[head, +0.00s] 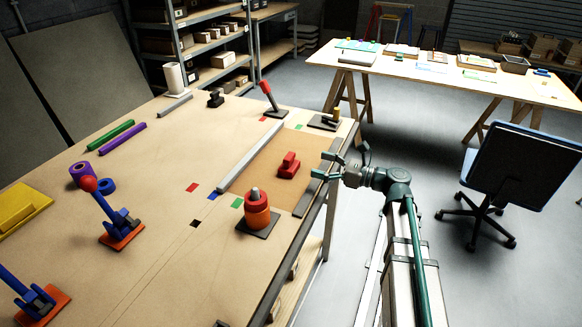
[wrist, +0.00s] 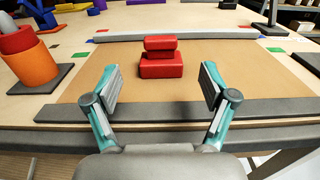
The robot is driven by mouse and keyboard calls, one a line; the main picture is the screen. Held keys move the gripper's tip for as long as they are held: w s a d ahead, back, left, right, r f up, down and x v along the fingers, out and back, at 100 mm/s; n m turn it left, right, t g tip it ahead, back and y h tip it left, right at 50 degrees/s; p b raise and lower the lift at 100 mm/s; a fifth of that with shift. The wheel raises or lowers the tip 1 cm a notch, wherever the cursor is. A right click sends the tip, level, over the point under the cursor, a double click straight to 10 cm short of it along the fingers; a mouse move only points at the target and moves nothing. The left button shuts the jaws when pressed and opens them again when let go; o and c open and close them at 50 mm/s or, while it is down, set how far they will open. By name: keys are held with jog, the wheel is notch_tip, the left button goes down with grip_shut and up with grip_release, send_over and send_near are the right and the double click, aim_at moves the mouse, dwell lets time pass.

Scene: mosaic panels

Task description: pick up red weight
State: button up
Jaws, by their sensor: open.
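The red weight (head: 288,165) is a small red block with a raised handle-like top. It stands on the brown board (head: 264,187) near the right edge of the table. In the wrist view the red weight (wrist: 161,58) is upright, straight ahead and a little beyond the fingertips. My gripper (head: 344,163) is at the table's right edge, to the right of the weight in the head view. In the wrist view my gripper (wrist: 158,86) is open and empty, with its fingers on either side of the weight's line and apart from it.
A grey bar (head: 250,158) lies along the board's far side, and a dark strip (wrist: 180,109) runs along its near edge. An orange and red cylinder (head: 257,210) stands on a dark plate nearby. A red-handled clamp (head: 272,100) stands farther back. The board around the weight is clear.

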aim_at(293, 156)
jog(key=p+x, duration=0.1)
jog(key=x, duration=0.5)
jog(key=shift+w+a+r+p, duration=0.1)
jog(key=shift+w+a+p, duration=0.05)
jog(key=shift+a+p, duration=0.25)
jog(key=shift+p+x, duration=0.45)
jog(key=shift+x, duration=1.45)
grip_shut()
